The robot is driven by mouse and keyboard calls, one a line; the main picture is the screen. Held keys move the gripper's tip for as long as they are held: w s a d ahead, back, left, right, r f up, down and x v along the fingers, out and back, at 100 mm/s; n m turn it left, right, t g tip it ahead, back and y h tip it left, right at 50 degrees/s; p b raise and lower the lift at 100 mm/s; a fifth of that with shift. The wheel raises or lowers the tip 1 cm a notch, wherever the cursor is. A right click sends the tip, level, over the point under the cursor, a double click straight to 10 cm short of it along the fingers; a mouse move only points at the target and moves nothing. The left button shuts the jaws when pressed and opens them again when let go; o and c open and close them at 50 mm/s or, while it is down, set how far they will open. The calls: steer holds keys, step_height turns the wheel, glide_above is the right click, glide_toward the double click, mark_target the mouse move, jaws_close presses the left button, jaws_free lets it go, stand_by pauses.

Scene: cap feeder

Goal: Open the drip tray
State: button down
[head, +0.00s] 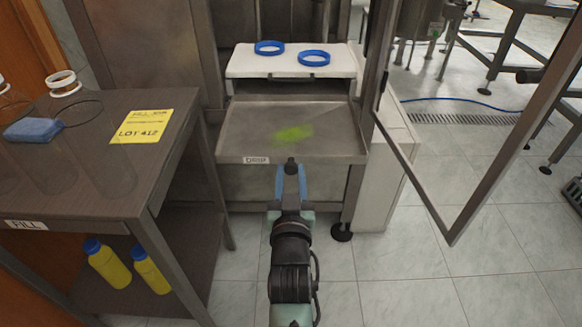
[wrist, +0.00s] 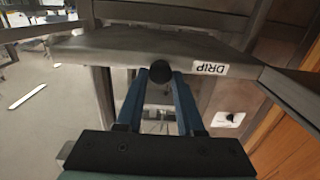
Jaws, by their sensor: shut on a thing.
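The drip tray (head: 245,121) is a flat grey metal tray with a bright green smear on it and a DRIP label at its front left. It sticks out towards me from under the white shelf, its top surface in view. In the wrist view the tray's underside and front edge (wrist: 115,41) cross the top, with the label upside down. A round black knob (wrist: 160,70) is on the tray's front. My gripper (head: 291,172) is at the middle of the front edge, its blue fingers shut on the knob.
A white shelf (head: 245,62) with two blue rings (head: 314,57) is above the tray. A glass door (head: 465,205) stands open on the right. A dark side table (head: 55,195) with jars, a yellow note and yellow bottles is on the left. The tiled floor in front is clear.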

steer(key=c, duration=0.5)
jaws_free()
steer(key=shift+c, duration=0.2)
steer(key=s+p, duration=0.3)
steer(key=s, duration=1)
steer(key=shift+p, duration=0.35)
